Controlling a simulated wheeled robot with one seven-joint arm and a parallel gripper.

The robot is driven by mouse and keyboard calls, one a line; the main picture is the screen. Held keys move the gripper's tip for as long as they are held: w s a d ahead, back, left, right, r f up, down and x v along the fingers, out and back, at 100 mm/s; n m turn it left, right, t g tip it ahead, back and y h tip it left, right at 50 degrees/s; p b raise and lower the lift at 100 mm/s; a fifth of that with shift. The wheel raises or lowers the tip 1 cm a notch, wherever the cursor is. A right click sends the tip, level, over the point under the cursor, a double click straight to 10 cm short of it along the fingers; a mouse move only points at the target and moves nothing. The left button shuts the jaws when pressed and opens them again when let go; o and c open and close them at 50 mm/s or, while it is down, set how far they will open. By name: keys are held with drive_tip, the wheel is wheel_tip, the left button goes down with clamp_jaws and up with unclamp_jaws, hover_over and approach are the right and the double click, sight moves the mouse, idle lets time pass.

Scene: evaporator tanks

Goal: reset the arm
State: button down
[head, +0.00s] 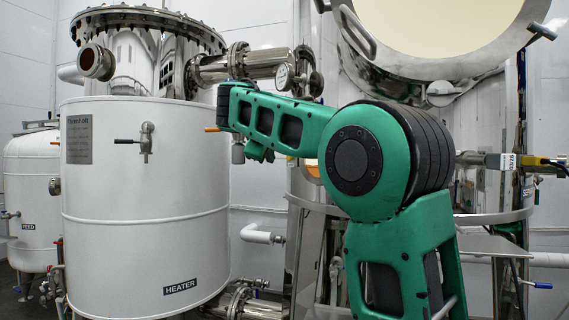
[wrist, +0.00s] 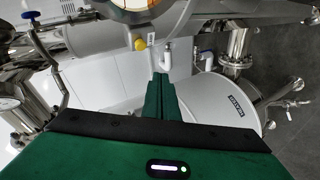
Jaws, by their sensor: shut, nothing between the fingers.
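My green arm (head: 372,165) rises from the bottom of the head view, bends at a large black-ringed joint, and its upper link reaches left in front of the steel pipework. My gripper (wrist: 160,80) shows in the wrist view as two green fingers pressed together, shut and empty. The fingers point toward white pipework and a white tank, apart from both as far as I can see. In the head view I cannot make out the fingertips clearly.
The white heater tank (head: 145,215) stands left of my arm, with a valve handle (head: 146,140) on its front. A pressure gauge (head: 284,76) and steel pipe (head: 235,66) are near the upper link. A large round manway (head: 440,65) is above right. A feed tank (head: 30,190) stands far left.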

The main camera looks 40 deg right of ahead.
drive_tip(key=shift+a, duration=0.35)
idle(0.3)
drive_tip(key=s+d+f+m+g+y, duration=0.2)
drive_tip(key=s+d+f+m, duration=0.1)
drive_tip(key=s+f, duration=0.7)
drive_tip(key=s+d+f+m+g+y, duration=0.2)
drive_tip(key=s+f, duration=0.5)
drive_tip(key=f, duration=0.6)
drive_tip(key=s+a+f+m+g+y, duration=0.1)
drive_tip(key=s+a+f+m+g, duration=0.1)
drive_tip(key=s+f, duration=0.5)
drive_tip(key=s+a+f+m+g+y, duration=0.1)
drive_tip(key=s+a+f, duration=0.4)
drive_tip(key=s, duration=0.7)
drive_tip(key=s+a+f+m+g+y, duration=0.2)
drive_tip(key=s+a+f+m, duration=0.2)
drive_tip(key=s+f, duration=0.5)
drive_tip(key=shift+s+a+g+y, duration=0.2)
drive_tip(key=shift+g+y, duration=0.1)
drive_tip(key=shift+y, duration=0.1)
